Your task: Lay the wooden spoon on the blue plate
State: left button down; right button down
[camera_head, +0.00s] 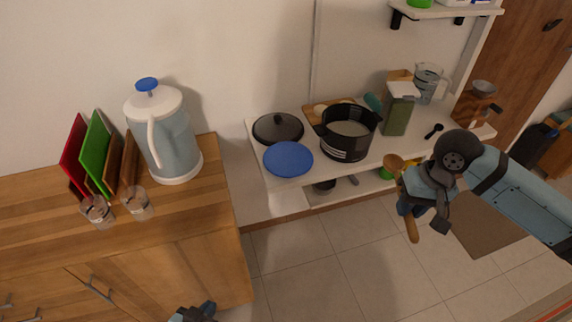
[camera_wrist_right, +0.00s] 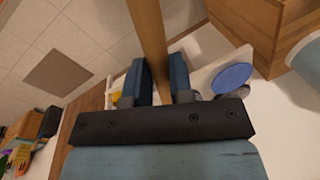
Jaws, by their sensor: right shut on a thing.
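The wooden spoon (camera_head: 411,229) is held by my right gripper (camera_head: 407,206), above the floor in front of the white shelf. Its round end shows above the fingers and its handle hangs below them. In the right wrist view the wooden spoon (camera_wrist_right: 149,38) passes between the two blue fingers (camera_wrist_right: 159,82), which are shut on it. The blue plate (camera_head: 288,159) lies on the white shelf, left of the spoon and apart from it; nothing lies on it. The blue plate also shows in the right wrist view (camera_wrist_right: 231,77). My left gripper (camera_head: 205,309) is partly visible at the bottom edge; its opening is unclear.
A dark pan (camera_head: 278,128) sits behind the plate, and a black pot (camera_head: 346,142) stands to its right. A green carton (camera_head: 398,113) and a black spoon (camera_head: 434,130) are further right. A wooden counter (camera_head: 190,215) with a large dispenser (camera_head: 162,138) stands left.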

aim_at(288, 158)
jog(key=k+u, duration=0.15)
jog(key=u, duration=1)
jog(key=l+u, duration=0.55)
jog(key=l, duration=0.8)
jog(key=k, duration=0.05)
